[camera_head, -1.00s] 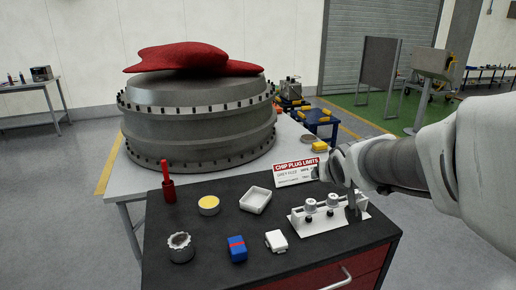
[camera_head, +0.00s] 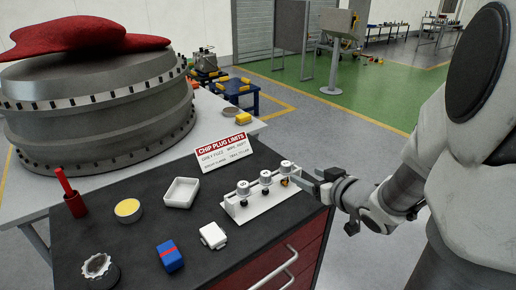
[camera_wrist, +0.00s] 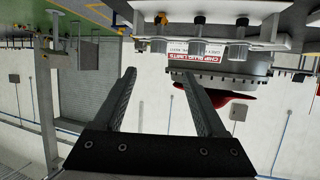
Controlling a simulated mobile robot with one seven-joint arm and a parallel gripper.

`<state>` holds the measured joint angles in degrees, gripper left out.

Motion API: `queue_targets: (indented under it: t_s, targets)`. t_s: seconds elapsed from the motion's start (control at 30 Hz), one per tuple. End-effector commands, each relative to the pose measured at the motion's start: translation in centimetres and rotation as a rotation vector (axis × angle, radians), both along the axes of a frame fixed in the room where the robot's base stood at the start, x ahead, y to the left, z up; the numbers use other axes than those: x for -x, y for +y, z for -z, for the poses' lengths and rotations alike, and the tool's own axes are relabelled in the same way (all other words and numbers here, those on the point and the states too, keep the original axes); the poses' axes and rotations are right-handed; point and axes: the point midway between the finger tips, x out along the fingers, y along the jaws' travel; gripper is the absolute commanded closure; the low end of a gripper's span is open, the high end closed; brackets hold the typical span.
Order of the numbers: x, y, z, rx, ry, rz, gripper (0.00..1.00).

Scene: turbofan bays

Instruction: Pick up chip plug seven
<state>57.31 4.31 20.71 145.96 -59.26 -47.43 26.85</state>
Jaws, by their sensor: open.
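Three pale plugs with round caps stand in a row on a white rack (camera_head: 238,212) at the right edge of the dark cart top: a front-left plug (camera_head: 243,187), a middle plug (camera_head: 266,177) and a rear-right plug (camera_head: 286,167). A gold-coloured tip shows below the rear-right one. I cannot read any number, so I cannot tell which is plug seven. My gripper (camera_head: 306,179) is just right of the rear-right plug, near rack height. In the upside-down wrist view, its fingers (camera_wrist: 158,73) are apart with nothing between them, and the rack (camera_wrist: 270,12) is at the top.
A chip plug limits sign (camera_head: 224,151) stands behind the rack. A white tray (camera_head: 181,192), a white box (camera_head: 213,236), a blue-red box (camera_head: 170,256), a yellow-topped tin (camera_head: 128,209) and a red holder (camera_head: 75,204) share the cart. A large grey engine casing (camera_head: 100,115) stands behind.

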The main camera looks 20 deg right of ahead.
Motion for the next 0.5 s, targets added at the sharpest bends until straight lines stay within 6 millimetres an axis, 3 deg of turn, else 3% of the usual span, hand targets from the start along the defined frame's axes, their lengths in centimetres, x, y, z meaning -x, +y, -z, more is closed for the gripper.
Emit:
queue_targets:
  t_s: [0.17, 0.5]
  targets:
    - [-1.6, 0.3, 0.5, -0.004, 0.005, -0.001, 0.26]
    - [-8.2, 1.2, 3.6, -0.001, 0.002, -0.001, 0.26]
